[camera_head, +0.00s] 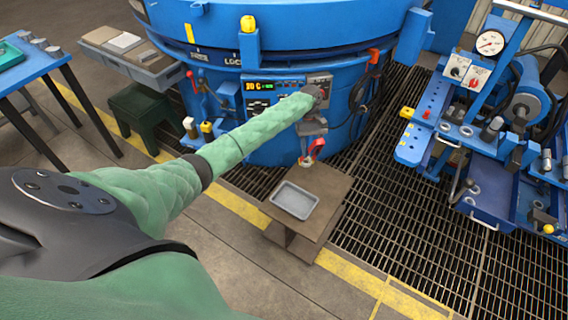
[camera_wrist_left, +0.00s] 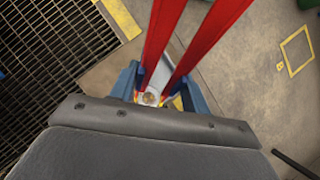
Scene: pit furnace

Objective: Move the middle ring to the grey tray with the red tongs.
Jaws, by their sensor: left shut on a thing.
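My left gripper (camera_head: 312,135) is at the end of the green-sleeved arm, above the back of a small brown stand. It is shut on the red tongs (camera_head: 317,148), which show only as a small red piece in the head view. In the left wrist view, the two red tong handles (camera_wrist_left: 162,38) spread apart from a metal joint between the blue fingers of my left gripper (camera_wrist_left: 155,95). The grey tray (camera_head: 295,200) lies on the stand, in front of the gripper, and looks empty. I cannot make out the middle ring. My right gripper is not in view.
The brown stand (camera_head: 328,186) is at the edge of a floor grating (camera_head: 420,230). The big blue furnace (camera_head: 290,35) rises close behind the gripper. A blue machine bench (camera_head: 470,140) stands at the right, and a blue table (camera_head: 30,65) at the far left.

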